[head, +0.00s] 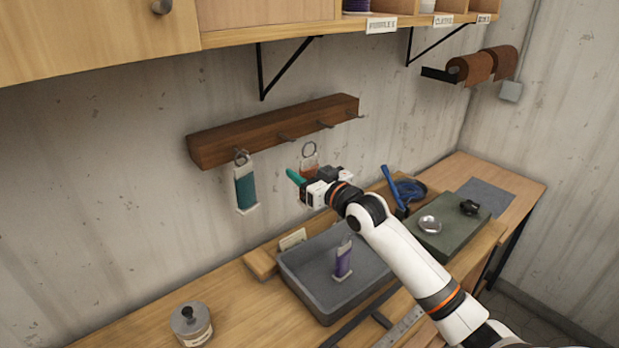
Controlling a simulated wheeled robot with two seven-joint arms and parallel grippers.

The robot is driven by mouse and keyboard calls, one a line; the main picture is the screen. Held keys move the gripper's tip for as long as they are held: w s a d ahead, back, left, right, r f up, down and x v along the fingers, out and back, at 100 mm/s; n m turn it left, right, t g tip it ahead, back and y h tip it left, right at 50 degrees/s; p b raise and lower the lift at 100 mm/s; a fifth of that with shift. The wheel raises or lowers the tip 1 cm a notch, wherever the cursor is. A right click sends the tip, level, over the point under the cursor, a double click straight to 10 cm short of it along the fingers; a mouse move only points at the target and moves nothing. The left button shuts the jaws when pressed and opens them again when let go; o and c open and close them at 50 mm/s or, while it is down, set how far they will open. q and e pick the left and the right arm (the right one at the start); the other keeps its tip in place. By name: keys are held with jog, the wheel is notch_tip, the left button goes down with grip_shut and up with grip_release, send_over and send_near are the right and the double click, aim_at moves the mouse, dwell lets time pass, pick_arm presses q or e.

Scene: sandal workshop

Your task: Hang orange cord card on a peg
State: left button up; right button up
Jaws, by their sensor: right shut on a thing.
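My right gripper (304,180) reaches in from the lower right, in front of the wall below the peg rail. It is shut on the orange cord card (309,171), which is mostly hidden behind the gripper. The card's metal ring (309,149) shows above it, just below the brown wooden peg rail (262,132) and near its middle pegs. I cannot tell whether the ring touches a peg. A teal cord card (246,187) hangs by its ring on the leftmost peg. My left gripper is out of view.
A grey tray (318,304) on the bench holds a purple cord card (343,262). A lidded jar (191,325) stands at the front left. A green board (445,240) with a small metal dish (430,224) is at the right. A shelf (300,36) is mounted above the rail.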

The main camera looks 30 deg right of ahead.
jog(key=w+a+f+b, duration=0.1)
jog(key=w+b, duration=0.2)
jog(key=w, duration=0.5)
dwell(0.8)
jog(key=shift+f, duration=0.1)
dwell(0.5)
jog(key=o, duration=1.1)
jog(key=shift+o, duration=0.2)
